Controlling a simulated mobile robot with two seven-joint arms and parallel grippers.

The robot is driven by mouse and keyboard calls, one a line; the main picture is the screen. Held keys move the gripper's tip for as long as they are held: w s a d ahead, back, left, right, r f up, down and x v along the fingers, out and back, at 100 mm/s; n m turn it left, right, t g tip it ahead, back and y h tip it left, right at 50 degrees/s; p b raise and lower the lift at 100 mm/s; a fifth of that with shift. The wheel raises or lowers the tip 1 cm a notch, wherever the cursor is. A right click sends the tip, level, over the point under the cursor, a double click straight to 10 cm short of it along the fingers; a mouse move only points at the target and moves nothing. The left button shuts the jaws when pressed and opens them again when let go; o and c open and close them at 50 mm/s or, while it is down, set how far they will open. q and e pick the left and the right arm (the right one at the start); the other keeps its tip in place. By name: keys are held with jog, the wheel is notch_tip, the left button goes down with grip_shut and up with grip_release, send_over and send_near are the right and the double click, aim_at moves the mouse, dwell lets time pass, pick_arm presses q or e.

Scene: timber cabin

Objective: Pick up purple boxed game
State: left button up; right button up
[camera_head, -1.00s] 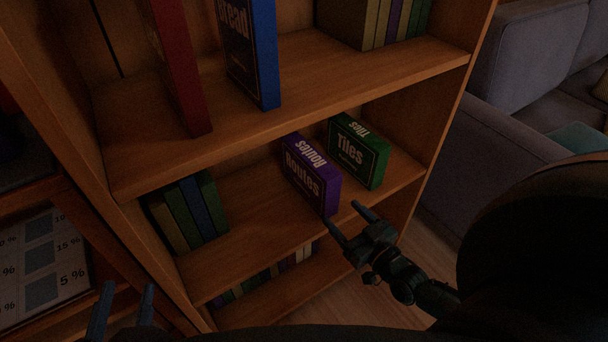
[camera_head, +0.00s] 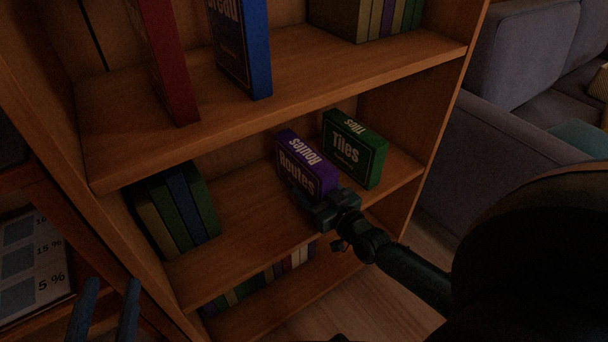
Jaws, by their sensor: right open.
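The purple boxed game (camera_head: 305,165), lettered "Routes", stands on the middle shelf (camera_head: 235,232) of the wooden bookcase. My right gripper (camera_head: 316,192) is at its lower front, reaching in from the right. The gripper is open, but its fingers are mostly hidden against the dark front of the box, so I cannot tell whether they touch it. The gripper body covers the box's lower right part. My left gripper (camera_head: 104,312) is at the bottom left, its two fingers apart and empty, away from the bookcase shelf.
A green "Tiles" box (camera_head: 354,150) stands close to the right of the purple one. Several books (camera_head: 178,212) stand at the shelf's left. The upper shelf (camera_head: 330,78) overhangs, holding a red book (camera_head: 165,60) and a blue box (camera_head: 255,50). A sofa (camera_head: 520,140) is at the right.

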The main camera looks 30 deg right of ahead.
jog(key=c, duration=1.2)
jog(key=shift+r, duration=0.1)
jog(key=shift+c, duration=0.4)
